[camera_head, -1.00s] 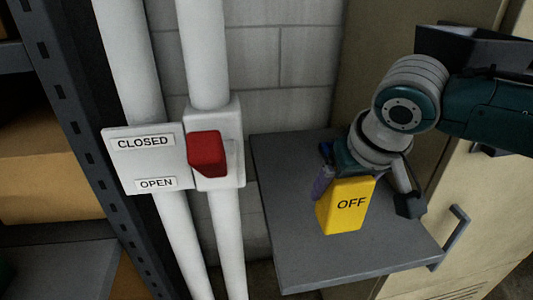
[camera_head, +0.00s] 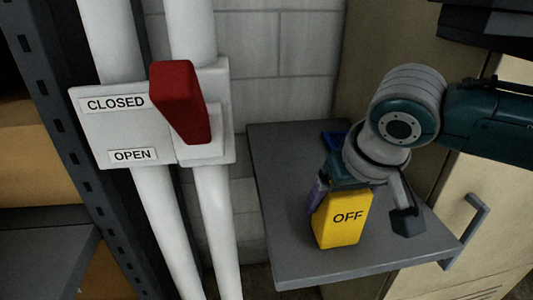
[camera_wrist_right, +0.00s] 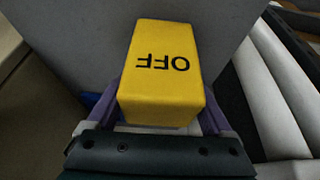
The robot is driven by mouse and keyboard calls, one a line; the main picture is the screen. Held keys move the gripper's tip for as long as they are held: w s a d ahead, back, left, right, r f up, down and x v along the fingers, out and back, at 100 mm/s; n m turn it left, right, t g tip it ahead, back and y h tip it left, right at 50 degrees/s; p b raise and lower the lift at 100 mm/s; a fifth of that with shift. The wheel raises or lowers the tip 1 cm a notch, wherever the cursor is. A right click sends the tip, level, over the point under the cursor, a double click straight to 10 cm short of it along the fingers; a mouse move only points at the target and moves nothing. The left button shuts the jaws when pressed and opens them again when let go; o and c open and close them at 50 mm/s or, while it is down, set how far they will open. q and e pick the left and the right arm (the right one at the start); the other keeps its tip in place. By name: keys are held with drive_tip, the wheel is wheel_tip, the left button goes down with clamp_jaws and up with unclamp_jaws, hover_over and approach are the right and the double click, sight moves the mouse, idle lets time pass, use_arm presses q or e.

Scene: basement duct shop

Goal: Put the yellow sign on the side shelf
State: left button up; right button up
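The yellow sign (camera_head: 337,229) with the word OFF is a blocky, tapered piece held over the grey side shelf (camera_head: 290,262). Its lower end appears at or just above the shelf top; I cannot tell whether it touches. My right gripper (camera_head: 336,197) points down with its purple fingers on the sign's upper part. In the right wrist view the sign (camera_wrist_right: 165,65) sits between the two fingers of the gripper (camera_wrist_right: 167,115), which are against its sides. The shelf surface (camera_wrist_right: 110,35) shows behind it. My left gripper is not in view.
A red lever (camera_head: 180,102) on a white plate with CLOSED and OPEN labels (camera_head: 115,103) stands left of the shelf, on white pipes (camera_head: 165,220). A beige cabinet (camera_head: 480,190) with a handle is at right. Dark racking (camera_head: 60,130) is at far left. The shelf's front is clear.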

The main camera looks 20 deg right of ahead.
drive_tip(key=shift+o, duration=0.9)
drive_tip(key=shift+r, duration=0.3)
drive_tip(key=p+v, duration=0.3)
drive_tip(key=v, duration=0.8)
drive_tip(key=s+a+f+n+y, duration=0.2)
drive_tip(key=s+a+f+n, duration=0.1)
drive_tip(key=s+a, duration=0.4)
drive_tip(key=s+d+f+n+g, duration=0.1)
drive_tip(key=s+d+f, duration=0.1)
drive_tip(key=s, duration=0.8)
drive_tip(key=shift+f+n+h, duration=0.3)
drive_tip(key=shift+f+h, duration=0.1)
drive_tip(key=shift+f, duration=0.05)
drive_tip(key=shift+a, duration=0.1)
